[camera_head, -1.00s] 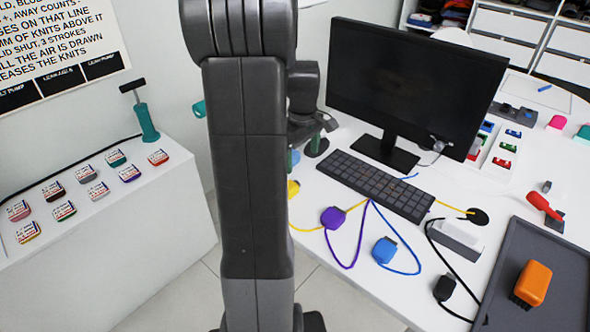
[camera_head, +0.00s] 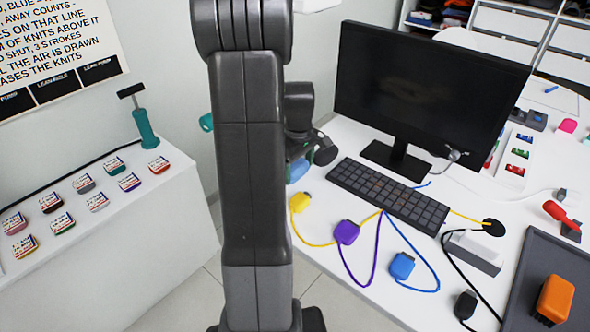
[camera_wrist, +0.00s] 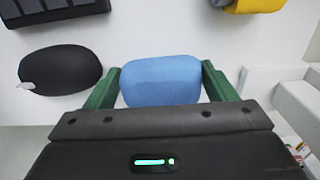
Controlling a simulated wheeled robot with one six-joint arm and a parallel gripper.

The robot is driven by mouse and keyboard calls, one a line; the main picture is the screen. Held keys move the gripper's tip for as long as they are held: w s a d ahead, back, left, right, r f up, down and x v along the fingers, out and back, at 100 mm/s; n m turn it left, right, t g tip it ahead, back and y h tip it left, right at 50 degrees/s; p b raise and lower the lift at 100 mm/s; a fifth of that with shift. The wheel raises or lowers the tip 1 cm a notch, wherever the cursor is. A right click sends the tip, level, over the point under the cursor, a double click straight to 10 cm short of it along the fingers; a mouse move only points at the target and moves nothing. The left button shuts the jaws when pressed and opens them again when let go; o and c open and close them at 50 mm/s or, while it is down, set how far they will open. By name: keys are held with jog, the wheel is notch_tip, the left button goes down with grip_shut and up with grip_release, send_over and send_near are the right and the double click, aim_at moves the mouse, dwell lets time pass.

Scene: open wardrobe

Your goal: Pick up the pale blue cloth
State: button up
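The pale blue cloth (camera_wrist: 160,80) is a rounded, soft-looking bundle on the white desk, seen in the wrist view between my green fingers. A sliver of it (camera_head: 298,171) shows in the head view beside my arm, which hides the rest. My gripper (camera_wrist: 161,80) is open, with one finger on each side of the cloth and very little gap. I cannot tell whether either finger touches it. In the head view my arm hides most of the gripper.
A black mouse (camera_wrist: 60,70) lies left of the cloth in the wrist view. The keyboard (camera_head: 388,194) and monitor (camera_head: 425,98) stand beyond. A yellow block (camera_head: 300,202), purple block (camera_head: 346,232) and blue block (camera_head: 401,265) with cords lie nearer the desk's front edge.

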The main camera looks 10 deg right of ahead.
aim_at(298, 166)
jog(key=c, duration=0.3)
notch_tip(298, 166, up, 10)
jog(key=shift+r, duration=0.1)
dwell(0.3)
